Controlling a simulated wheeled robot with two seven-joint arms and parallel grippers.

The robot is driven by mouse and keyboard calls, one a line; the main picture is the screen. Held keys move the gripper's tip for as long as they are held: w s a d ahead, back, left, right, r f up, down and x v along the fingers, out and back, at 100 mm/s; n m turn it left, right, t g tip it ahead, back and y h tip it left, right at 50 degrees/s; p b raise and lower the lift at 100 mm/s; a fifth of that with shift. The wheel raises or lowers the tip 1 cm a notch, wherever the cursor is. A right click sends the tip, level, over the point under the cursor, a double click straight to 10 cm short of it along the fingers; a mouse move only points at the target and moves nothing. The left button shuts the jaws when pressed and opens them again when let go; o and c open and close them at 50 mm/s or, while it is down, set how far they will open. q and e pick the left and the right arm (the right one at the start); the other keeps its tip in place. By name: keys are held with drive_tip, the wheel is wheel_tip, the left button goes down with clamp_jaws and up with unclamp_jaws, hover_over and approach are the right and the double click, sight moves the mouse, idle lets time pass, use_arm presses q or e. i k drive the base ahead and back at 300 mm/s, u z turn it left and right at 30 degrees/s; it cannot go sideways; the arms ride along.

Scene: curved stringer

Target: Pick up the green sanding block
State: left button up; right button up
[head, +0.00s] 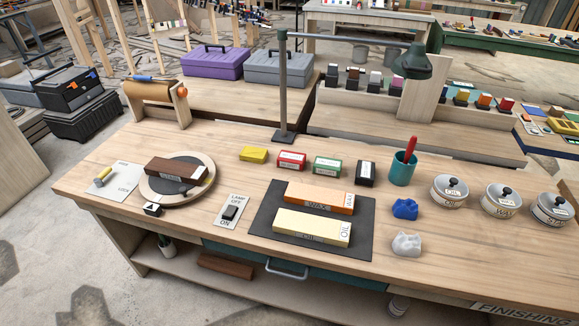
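The green sanding block (327,165) lies on the wooden workbench, a small green box with a white label on its front. It sits in a row of blocks behind the dark mat. A red block (291,160) with a white label is to its left, and a black block (366,173) is to its right. A yellow block (254,154) is at the row's left end. The blocks stand apart with small gaps. Neither of my grippers shows in the head view.
A dark mat (263,221) with two long stones lies in front. A teal cup (402,169) with a red tool, blue and white lumps, and lidded tins (449,190) stand right. A lamp post (284,90) rises behind the row. A round turntable (151,188) is left.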

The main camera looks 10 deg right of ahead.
sight(324, 165)
drive_tip(key=u, duration=1.4)
drive_tip(key=i, duration=1.2)
drive_tip(key=z, duration=2.2)
